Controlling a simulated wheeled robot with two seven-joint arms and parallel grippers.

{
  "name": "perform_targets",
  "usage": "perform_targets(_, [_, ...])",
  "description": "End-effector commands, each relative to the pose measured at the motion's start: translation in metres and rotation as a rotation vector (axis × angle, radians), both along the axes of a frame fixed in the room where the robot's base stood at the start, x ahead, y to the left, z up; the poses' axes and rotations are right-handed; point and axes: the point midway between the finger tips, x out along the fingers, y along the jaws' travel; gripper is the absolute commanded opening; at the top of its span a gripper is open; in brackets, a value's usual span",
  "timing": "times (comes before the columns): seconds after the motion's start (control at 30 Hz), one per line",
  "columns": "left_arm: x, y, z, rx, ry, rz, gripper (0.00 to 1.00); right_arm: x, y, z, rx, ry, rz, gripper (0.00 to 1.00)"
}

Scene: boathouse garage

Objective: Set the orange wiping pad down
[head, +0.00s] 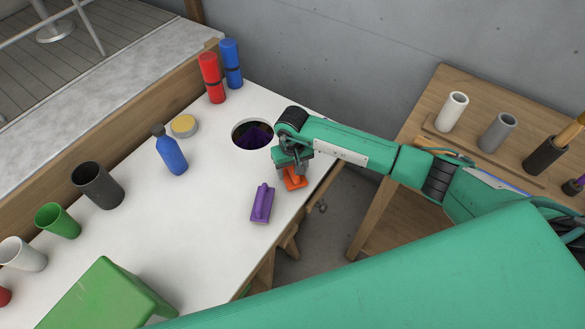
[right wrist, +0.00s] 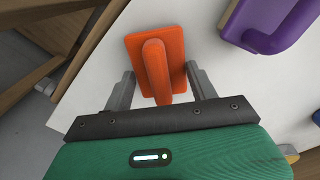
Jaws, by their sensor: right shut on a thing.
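The orange wiping pad (head: 295,180) is at the right edge of the white table (head: 222,190), under my right gripper (head: 291,168). In the right wrist view the pad (right wrist: 155,65) shows its flat plate and raised handle between the two fingers of my right gripper (right wrist: 162,88). The gripper is shut on the pad. I cannot tell whether the pad touches the tabletop. A purple wiping pad (head: 262,203) lies on the table just left of it, apart from it; it also shows in the right wrist view (right wrist: 270,20). My left gripper is not in view.
A round hole (head: 238,139) with something purple in it is behind the gripper. A blue bottle (head: 171,155), yellow-topped tin (head: 184,126), several cups and a green box-like thing (head: 105,295) stand leftward. A wooden bench (head: 440,105) with cylinders stands right, across a gap.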

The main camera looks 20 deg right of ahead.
Motion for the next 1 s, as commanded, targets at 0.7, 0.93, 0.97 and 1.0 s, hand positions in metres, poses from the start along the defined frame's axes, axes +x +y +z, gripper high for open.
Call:
perform_targets(0.7, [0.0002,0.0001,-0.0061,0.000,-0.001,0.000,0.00,0.0001,-0.0001,-0.0050,0.001,0.000,-0.001,0.37])
perform_targets(0.93, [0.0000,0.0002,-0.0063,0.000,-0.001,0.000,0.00,0.0000,0.0000,-0.0051,0.001,0.000,-0.001,0.84])
perform_targets(0.97, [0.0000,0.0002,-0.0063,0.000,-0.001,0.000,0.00,0.0000,0.0000,-0.0052,0.001,0.000,-0.001,0.84])
perform_targets(1.0, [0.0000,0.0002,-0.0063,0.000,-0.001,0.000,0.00,0.0000,0.0000,-0.0052,0.000,0.000,-0.001,0.84])
